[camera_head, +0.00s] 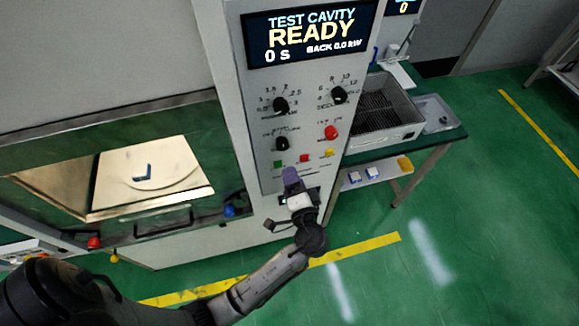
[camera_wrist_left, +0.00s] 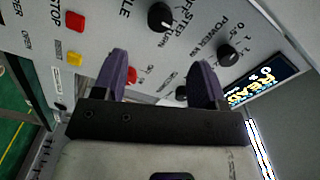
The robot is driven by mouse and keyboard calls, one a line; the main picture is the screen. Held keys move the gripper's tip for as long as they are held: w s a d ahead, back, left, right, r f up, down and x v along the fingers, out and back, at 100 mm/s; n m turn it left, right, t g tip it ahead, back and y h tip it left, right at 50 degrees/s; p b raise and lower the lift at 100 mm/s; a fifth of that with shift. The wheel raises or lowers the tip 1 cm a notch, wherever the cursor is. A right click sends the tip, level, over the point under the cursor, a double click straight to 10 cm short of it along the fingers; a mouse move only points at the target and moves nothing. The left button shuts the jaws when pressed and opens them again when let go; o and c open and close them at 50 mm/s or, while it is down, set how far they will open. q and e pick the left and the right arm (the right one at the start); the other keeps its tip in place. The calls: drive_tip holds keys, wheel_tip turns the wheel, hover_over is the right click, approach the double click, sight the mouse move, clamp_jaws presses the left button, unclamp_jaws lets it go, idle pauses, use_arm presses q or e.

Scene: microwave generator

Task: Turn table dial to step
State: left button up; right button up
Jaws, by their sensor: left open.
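The table dial (camera_head: 282,143) is a black knob at the lower left of the panel's knobs. My left gripper (camera_head: 292,178) has purple fingers and is in front of the panel, below the dial and the button row. In the left wrist view the gripper (camera_wrist_left: 159,65) is open, its fingers apart and nothing held. The dial lies beyond the fingertips, apart from them. My right gripper is in neither view.
Two more black knobs (camera_head: 280,105) (camera_head: 339,95) and a red knob (camera_head: 331,132) share the panel. A screen (camera_head: 310,33) reads READY. An oven window (camera_head: 150,175) is at left, a bench (camera_head: 430,140) at right.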

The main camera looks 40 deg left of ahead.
use_arm(q)
drive_tip(key=shift+v, duration=1.1)
drive_tip(key=s+d+f+n+g+h, duration=0.35)
drive_tip(key=s+h, duration=0.25)
drive_tip(key=h, duration=0.7)
drive_tip(key=s+a+f+m+g+h, duration=0.1)
drive_tip(key=s+a+f+g, duration=0.15)
drive_tip(key=s, duration=0.55)
drive_tip(key=s+a+f+m+g+h, duration=0.1)
drive_tip(key=s+f, duration=0.3)
drive_tip(key=s, duration=0.5)
wheel_tip(320, 180, up, 19)
drive_tip(key=p, duration=1.8)
drive_tip(key=shift+s+d, duration=0.15)
drive_tip(key=shift+d, duration=0.05)
